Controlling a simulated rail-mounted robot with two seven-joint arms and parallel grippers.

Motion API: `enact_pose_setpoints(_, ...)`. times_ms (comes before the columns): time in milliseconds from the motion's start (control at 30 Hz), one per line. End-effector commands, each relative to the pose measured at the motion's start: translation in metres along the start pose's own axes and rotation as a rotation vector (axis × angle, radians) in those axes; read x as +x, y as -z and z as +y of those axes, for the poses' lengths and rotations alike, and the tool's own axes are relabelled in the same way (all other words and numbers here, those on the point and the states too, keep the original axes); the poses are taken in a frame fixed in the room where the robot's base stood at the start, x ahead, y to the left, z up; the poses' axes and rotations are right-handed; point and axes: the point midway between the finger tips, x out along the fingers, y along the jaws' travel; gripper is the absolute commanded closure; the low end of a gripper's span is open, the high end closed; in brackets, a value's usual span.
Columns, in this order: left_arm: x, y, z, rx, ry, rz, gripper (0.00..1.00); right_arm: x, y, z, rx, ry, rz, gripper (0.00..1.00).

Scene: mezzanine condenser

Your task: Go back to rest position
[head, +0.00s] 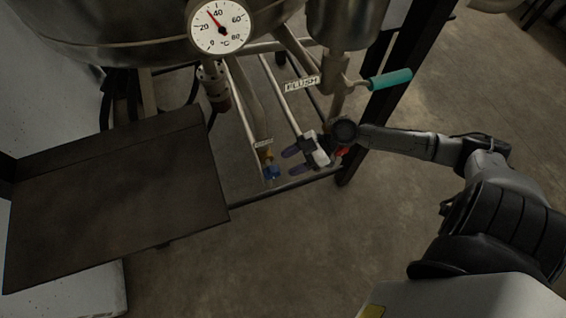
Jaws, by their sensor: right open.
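My right arm comes in from the right and reaches to the pipes under the vessel. My right gripper (293,161) is open, its dark fingers pointing left, low among the pipes. Its fingers are near a blue valve handle (271,173), apart from it in the picture. A red part (343,151) shows beside the wrist, partly hidden by it. I see nothing held between the fingers. My left gripper is not in view.
A thermometer dial (221,26) sits on the steel vessel (110,25). A teal lever (390,79) sticks out right, near the FLUSH label (302,84). A dark shelf (115,200) fills the left. A black post (400,85) stands behind the arm. The floor (270,260) in front is clear.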

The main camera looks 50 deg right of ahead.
Motion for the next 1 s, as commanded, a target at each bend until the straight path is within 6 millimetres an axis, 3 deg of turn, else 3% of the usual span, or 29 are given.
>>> enact_pose_setpoints(233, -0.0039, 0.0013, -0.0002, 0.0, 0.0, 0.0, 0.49, -0.011, 0.0002, 0.0002, -0.001, -0.001, 0.0, 0.49)
enact_pose_setpoints(1000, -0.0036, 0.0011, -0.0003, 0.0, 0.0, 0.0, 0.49, -0.0109, 0.0001, 0.0002, 0.048, -0.001, 0.001, 0.49)
